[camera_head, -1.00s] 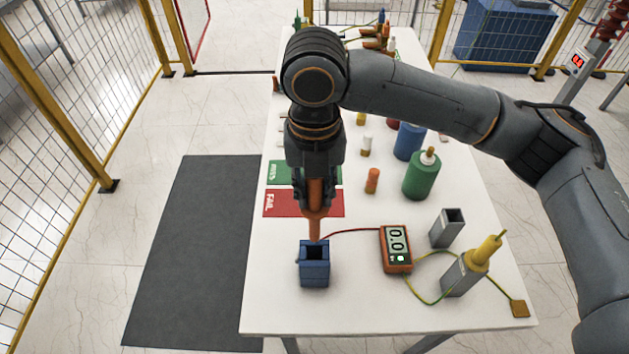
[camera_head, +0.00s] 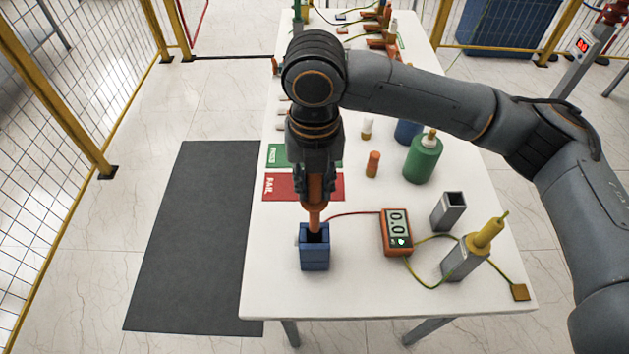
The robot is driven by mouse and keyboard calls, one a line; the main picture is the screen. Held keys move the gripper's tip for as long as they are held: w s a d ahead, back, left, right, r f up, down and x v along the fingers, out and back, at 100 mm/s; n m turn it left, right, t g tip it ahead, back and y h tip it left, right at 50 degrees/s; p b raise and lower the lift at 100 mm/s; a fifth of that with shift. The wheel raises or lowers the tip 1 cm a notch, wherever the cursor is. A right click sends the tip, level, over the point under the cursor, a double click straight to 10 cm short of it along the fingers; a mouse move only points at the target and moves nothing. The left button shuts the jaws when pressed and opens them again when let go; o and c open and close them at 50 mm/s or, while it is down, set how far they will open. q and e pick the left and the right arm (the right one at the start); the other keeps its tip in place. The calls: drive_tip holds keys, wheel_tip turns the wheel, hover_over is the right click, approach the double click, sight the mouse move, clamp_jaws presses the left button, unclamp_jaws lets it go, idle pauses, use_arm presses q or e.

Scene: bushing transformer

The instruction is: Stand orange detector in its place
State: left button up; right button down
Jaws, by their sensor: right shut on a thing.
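The orange detector (camera_head: 314,217) is upright in my right gripper (camera_head: 316,190), which is shut on its upper part. Its lower end is at the open top of the blue square holder (camera_head: 314,252) near the table's front left. The tip seems to be inside the opening, but how deep I cannot tell. My left gripper is not in view.
An orange meter (camera_head: 396,232) with a red lead and a yellow-green lead lies right of the holder. A grey empty square holder (camera_head: 448,211) and one with a yellow rod (camera_head: 486,232) stand further right. Red FAIL (camera_head: 280,187) and green (camera_head: 278,155) mats lie behind.

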sight(314, 206)
drive_tip(key=shift+f, duration=0.4)
drive_tip(key=shift+f+b, duration=1.25)
drive_tip(key=shift+f, duration=2.4)
drive_tip(key=c, duration=1)
unclamp_jaws()
wheel_tip(314, 206, up, 12)
drive_tip(key=shift+r, duration=0.1)
